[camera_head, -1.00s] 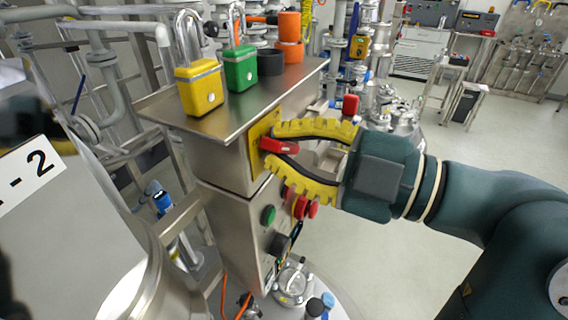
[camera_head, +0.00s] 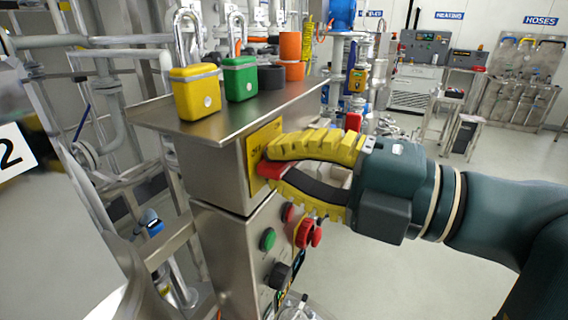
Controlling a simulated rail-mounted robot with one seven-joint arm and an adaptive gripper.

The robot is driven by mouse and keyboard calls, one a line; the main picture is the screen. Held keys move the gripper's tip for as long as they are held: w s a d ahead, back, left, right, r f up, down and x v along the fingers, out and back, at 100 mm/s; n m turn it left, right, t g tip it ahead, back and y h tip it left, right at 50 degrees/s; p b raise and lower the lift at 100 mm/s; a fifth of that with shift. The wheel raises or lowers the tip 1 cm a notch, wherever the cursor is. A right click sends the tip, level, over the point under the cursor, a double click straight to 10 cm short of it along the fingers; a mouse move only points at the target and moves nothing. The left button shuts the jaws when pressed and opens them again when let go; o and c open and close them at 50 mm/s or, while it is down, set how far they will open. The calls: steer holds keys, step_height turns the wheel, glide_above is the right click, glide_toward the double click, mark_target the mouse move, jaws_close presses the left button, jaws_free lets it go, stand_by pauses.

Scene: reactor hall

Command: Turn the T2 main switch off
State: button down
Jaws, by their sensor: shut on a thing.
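The main switch is a red handle (camera_head: 271,171) on a yellow plate (camera_head: 256,150), on the front of a steel control box (camera_head: 215,180). My gripper (camera_head: 274,163), with yellow ribbed fingers, comes from the right and is shut on the red handle, one finger above it and one below. The upper finger hides part of the handle and plate. The handle points out toward the gripper; its exact angle is hard to tell. No T2 label is readable on this box.
A yellow padlock (camera_head: 196,91), a green padlock (camera_head: 239,78), a dark cup (camera_head: 271,77) and orange cylinders (camera_head: 290,47) stand on the box's top plate. Below the switch are a green button (camera_head: 267,239), a red mushroom button (camera_head: 306,232) and a black knob (camera_head: 279,275). Open floor lies to the right.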

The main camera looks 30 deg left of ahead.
stand_by(0.4)
steer(key=c, duration=1.1)
jaws_free()
steer(key=shift+a, duration=0.1)
steer(key=d, duration=1.2)
